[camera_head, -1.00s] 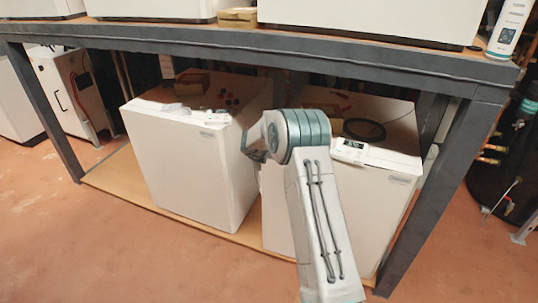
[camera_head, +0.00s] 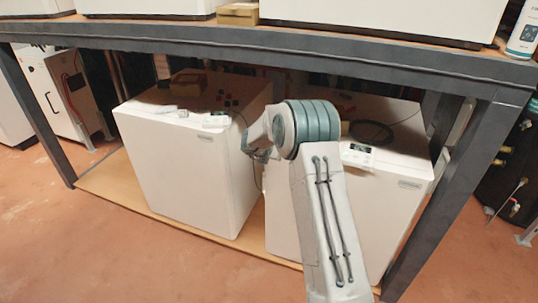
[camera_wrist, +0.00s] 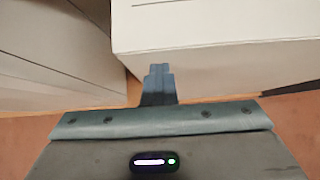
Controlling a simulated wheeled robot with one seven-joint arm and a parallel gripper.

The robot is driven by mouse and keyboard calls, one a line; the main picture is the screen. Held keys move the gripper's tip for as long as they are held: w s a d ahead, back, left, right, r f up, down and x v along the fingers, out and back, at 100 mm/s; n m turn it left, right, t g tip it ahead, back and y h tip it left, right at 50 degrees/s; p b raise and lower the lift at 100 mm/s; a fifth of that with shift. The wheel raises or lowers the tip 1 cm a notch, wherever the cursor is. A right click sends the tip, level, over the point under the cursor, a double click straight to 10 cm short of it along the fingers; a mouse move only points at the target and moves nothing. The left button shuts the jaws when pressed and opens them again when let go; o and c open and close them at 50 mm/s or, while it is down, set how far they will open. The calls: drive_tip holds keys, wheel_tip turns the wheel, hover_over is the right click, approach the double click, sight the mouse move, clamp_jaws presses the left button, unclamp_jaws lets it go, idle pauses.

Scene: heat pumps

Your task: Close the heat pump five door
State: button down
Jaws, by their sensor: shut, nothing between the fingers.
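Two white heat pumps stand on the low shelf, a left one (camera_head: 180,165) and a right one (camera_head: 395,215). I cannot read which is number five, nor tell clearly whether a front door stands ajar. My gripper (camera_head: 258,152) is in front of the gap between them, partly hidden by my wrist. In the wrist view the gripper fingers (camera_wrist: 160,72) are shut and empty. Their tips overlap the lower edge of a white panel (camera_wrist: 220,25); contact is unclear. Another white panel (camera_wrist: 55,45) lies to the left.
A dark grey frame (camera_head: 270,45) with a thick upper beam and slanted legs surrounds the units. A small white controller (camera_head: 357,155) sits on the right unit. A cardboard box (camera_head: 238,14) is on the upper shelf. The orange floor (camera_head: 120,260) in front is clear.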

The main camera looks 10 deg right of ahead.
drive_tip(key=s+a+r+n+t+y+p, duration=0.15)
drive_tip(key=s+a+r+n, duration=0.25)
drive_tip(key=s+r+n, duration=0.4)
drive_tip(key=s+a+r+n+t+y+p, duration=0.1)
drive_tip(key=s+a+r+n+y, duration=0.2)
drive_tip(key=a+r+n, duration=0.45)
drive_tip(key=s+a+r+n+t+y+p, duration=0.1)
drive_tip(key=s+r+n+y+p, duration=0.15)
drive_tip(key=s+r+n, duration=0.55)
drive_tip(key=s+d+n+g+h+p, duration=0.1)
drive_tip(key=s+d+n+g+p, duration=0.1)
drive_tip(key=s+n, duration=0.7)
drive_tip(key=s+d+r+n+g+p, duration=0.1)
drive_tip(key=s+d+n+g, duration=0.4)
drive_tip(key=s+n, duration=0.5)
drive_tip(key=s+g+p, duration=0.1)
drive_tip(key=s, duration=0.7)
drive_tip(key=shift+s+r+h+p, duration=0.2)
drive_tip(key=shift+s+h+p, duration=0.1)
drive_tip(key=shift+s+h, duration=0.1)
